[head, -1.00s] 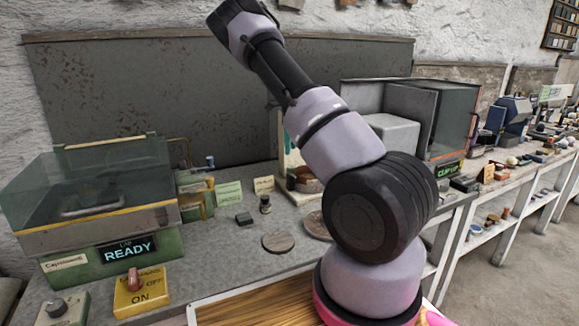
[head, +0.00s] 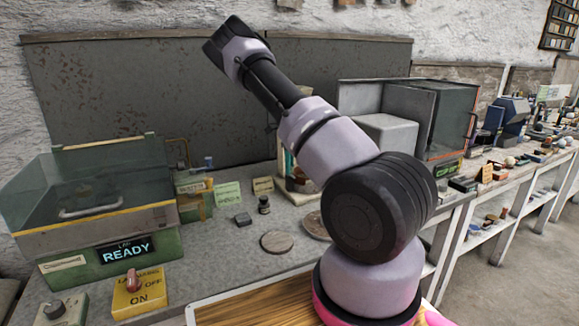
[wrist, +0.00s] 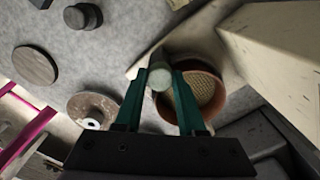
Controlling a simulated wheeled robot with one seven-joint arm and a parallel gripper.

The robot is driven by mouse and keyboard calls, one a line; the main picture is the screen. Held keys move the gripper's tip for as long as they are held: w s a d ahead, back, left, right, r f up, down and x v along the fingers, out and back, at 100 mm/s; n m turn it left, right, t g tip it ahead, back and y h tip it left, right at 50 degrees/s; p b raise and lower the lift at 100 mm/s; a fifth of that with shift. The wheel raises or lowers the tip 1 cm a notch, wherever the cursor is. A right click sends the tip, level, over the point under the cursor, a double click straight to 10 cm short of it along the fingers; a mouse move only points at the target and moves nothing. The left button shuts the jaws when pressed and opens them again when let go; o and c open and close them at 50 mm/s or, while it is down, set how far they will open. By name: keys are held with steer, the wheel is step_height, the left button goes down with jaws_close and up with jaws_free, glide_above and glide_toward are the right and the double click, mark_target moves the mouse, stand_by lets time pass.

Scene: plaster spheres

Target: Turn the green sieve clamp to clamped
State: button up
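In the wrist view, a round sieve (wrist: 207,91) with a reddish-brown rim and tan mesh lies below my gripper (wrist: 160,76). A pale greenish round knob (wrist: 160,80), which looks like the sieve clamp, shows between the two teal fingertips at the sieve's left edge. The fingers are apart, one on each side of the knob, with narrow gaps; I cannot tell whether either touches it. In the head view, part of the sieve stand (head: 299,183) shows beside my arm, which covers the rest.
A stone disc (head: 277,242), a small jar (head: 264,205) and a dark block (head: 242,219) lie left of the stand. A pale box-like body (wrist: 275,45) stands close right of the sieve. A glass-lidded machine reading READY (head: 125,250) and a yellow switch box (head: 139,293) are at left.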

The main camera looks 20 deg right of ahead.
jaws_close()
steer(key=shift+n, duration=0.3)
steer(key=n, duration=0.3)
steer(key=shift+n, duration=0.3)
steer(key=n, duration=0.4)
steer(key=shift+n, duration=0.3)
steer(key=n, duration=0.4)
steer(key=shift+d, duration=0.1)
steer(key=shift+n, duration=2.5)
steer(key=o, duration=1)
jaws_free()
